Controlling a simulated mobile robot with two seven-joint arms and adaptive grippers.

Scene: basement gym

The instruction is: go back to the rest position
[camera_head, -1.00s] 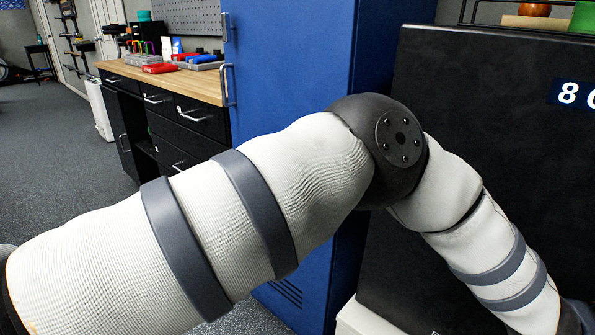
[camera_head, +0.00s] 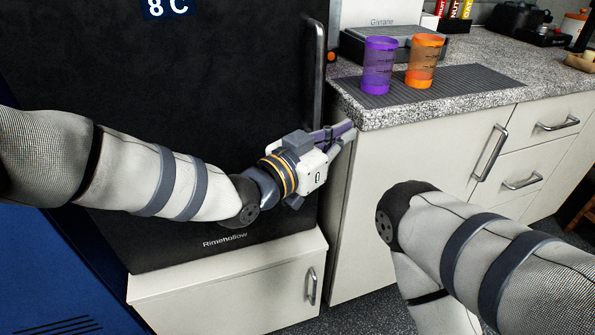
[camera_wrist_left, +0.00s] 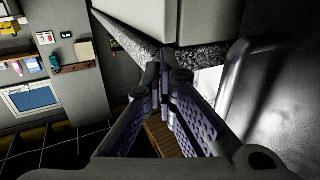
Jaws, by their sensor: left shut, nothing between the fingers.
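My left arm comes in from the left of the head view and reaches across the front of a black fridge (camera_head: 215,100). My left gripper (camera_head: 345,133) points right, near the fridge's right edge and the corner of the granite counter (camera_head: 385,117). Its purple-grey fingers are together and hold nothing. They also show shut in the left wrist view (camera_wrist_left: 163,62), with the counter edge close to the tips; I cannot tell whether they touch it. My right arm shows at the lower right, bent at the elbow; its gripper is out of view.
A purple cup (camera_head: 378,68) and an orange cup (camera_head: 422,62) stand on a dark ribbed mat (camera_head: 470,82). The fridge handle (camera_head: 318,75) rises just above my left gripper. A white drawer unit (camera_head: 235,290) is below the fridge. Cabinet handles (camera_head: 490,153) stick out at right.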

